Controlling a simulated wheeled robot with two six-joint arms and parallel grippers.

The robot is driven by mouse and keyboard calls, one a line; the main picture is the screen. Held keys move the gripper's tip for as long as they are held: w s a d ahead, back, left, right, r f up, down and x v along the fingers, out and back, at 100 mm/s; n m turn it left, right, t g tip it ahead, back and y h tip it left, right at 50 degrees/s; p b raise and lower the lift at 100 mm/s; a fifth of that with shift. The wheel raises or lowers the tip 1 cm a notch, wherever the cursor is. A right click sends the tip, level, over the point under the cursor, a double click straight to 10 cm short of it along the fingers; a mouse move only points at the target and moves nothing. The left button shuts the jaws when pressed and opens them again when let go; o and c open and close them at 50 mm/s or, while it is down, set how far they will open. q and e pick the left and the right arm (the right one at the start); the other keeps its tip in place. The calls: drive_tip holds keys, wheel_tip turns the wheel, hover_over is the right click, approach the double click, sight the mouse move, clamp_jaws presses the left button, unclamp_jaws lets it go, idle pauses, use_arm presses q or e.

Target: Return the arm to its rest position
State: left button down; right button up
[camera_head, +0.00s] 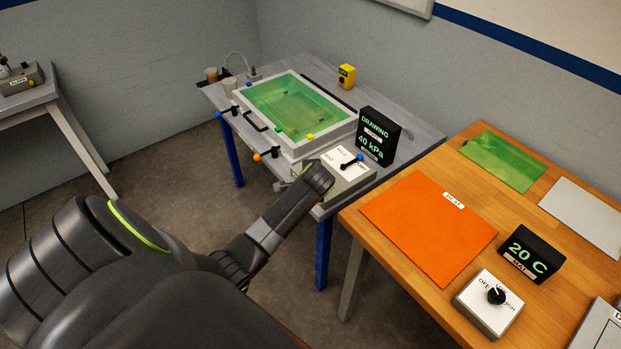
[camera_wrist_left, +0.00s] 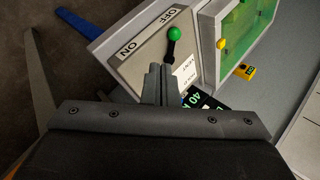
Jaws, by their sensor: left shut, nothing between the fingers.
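My left gripper (camera_head: 318,178) reaches in from the left in the head view, at the near edge of the grey bench, beside a white control box. In the left wrist view its fingers (camera_wrist_left: 162,70) are shut and empty. Just beyond them is a panel marked ON and OFF (camera_wrist_left: 135,62) with a green-tipped lever (camera_wrist_left: 173,34). I cannot tell whether the fingertips touch the lever. The white box (camera_head: 342,174) carries a black lever with a blue tip (camera_head: 359,157). The green lever is not seen in the head view.
A black display (camera_head: 377,136) reads DRAWING, 40 kPa. The wooden table holds an orange mat (camera_head: 425,225), a 20 C display (camera_head: 528,254) and a dial box (camera_head: 489,304).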

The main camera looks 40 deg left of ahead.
use_arm(q)
drive_tip(key=shift+f, duration=0.1)
idle(0.4)
drive_tip(key=s+d+f+n+g+h+b, duration=0.1)
drive_tip(key=s+d+f+n+b, duration=0.1)
drive_tip(key=s+f, duration=1.05)
drive_tip(key=s+d+f+n+g+h+b, duration=0.15)
drive_tip(key=s+f, duration=0.55)
drive_tip(key=f, duration=1)
drive_tip(key=s+d+f+n+b, duration=0.1)
drive_tip(key=s+f, duration=0.3)
drive_tip(key=s, duration=0.6)
drive_tip(key=s+d+f+n+g+h+b, duration=0.1)
drive_tip(key=s+d+f+n, duration=0.1)
drive_tip(key=s+f, duration=0.3)
drive_tip(key=s+d+f+n+g+h+b, duration=0.1)
drive_tip(key=s+f, duration=0.4)
drive_tip(key=s, duration=0.9)
drive_tip(key=shift+s+d+n, duration=0.35)
drive_tip(key=shift+d+n, duration=0.5)
drive_tip(key=shift+n, duration=0.4)
